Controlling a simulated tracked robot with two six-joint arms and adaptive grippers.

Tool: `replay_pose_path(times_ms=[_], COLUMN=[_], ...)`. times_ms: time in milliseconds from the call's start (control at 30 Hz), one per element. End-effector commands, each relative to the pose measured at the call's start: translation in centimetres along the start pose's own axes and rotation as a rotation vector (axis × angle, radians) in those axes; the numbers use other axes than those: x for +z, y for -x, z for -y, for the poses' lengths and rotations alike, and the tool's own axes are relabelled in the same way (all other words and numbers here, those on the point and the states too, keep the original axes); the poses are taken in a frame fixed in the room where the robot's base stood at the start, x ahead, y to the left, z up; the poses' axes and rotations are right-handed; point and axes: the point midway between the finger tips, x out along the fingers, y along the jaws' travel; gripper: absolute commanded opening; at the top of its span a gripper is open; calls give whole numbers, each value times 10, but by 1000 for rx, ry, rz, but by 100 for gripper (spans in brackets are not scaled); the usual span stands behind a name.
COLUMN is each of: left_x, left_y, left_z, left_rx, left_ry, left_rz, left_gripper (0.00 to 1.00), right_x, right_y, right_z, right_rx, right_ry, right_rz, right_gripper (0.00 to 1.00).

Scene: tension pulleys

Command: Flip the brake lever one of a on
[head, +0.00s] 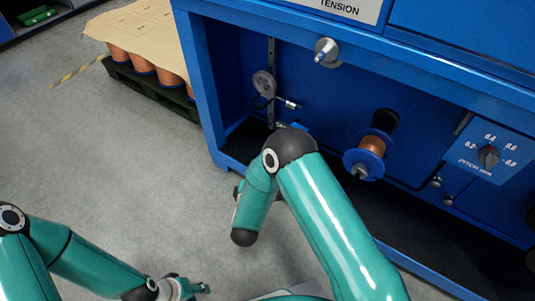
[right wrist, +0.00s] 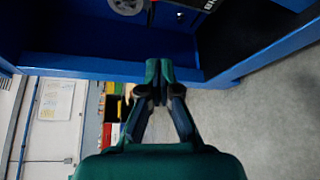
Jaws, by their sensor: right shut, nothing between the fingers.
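In the head view a grey pulley disc (head: 264,83) hangs on a dark vertical rail inside the blue cabinet. A short rod with a silver tip (head: 292,104) sticks out beside it; I cannot tell whether it is the brake lever. My right arm's bend covers the area just below. In the right wrist view my right gripper (right wrist: 158,78) is shut and empty, in front of the cabinet's blue lower beam. Part of a grey disc (right wrist: 125,5) shows at the top edge there. My left gripper (head: 192,288) is low in the head view, away from the cabinet; its finger opening is unclear.
The blue cabinet (head: 206,90) also holds a copper wire spool (head: 371,147) and a pitch dial (head: 488,157). A silver knob (head: 327,50) sits on its upper beam. A pallet (head: 150,84) of copper spools stands at left. Grey floor (head: 110,160) is clear before it.

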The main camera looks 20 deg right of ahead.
Motion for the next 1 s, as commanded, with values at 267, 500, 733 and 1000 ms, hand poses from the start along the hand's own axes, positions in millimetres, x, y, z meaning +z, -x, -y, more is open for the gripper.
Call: replay_pose_path(times_ms=[267, 500, 733, 1000], left_x=[0, 0, 0, 0], left_y=[1, -4, -18, -34], left_z=[0, 2, 6, 12], left_rx=[0, 0, 0, 0], left_ry=[0, 0, 0, 0], left_rz=[0, 0, 0, 0], left_gripper=[40, 40, 40, 40], right_x=[0, 0, 1, 0], right_y=[0, -14, -53, -103], right_z=[-1, 2, 2, 2], right_rx=[-1, -3, 0, 0], right_ry=[1, -2, -4, -2], right_rz=[0, 2, 4, 1], right_gripper=[0, 0, 0, 0])
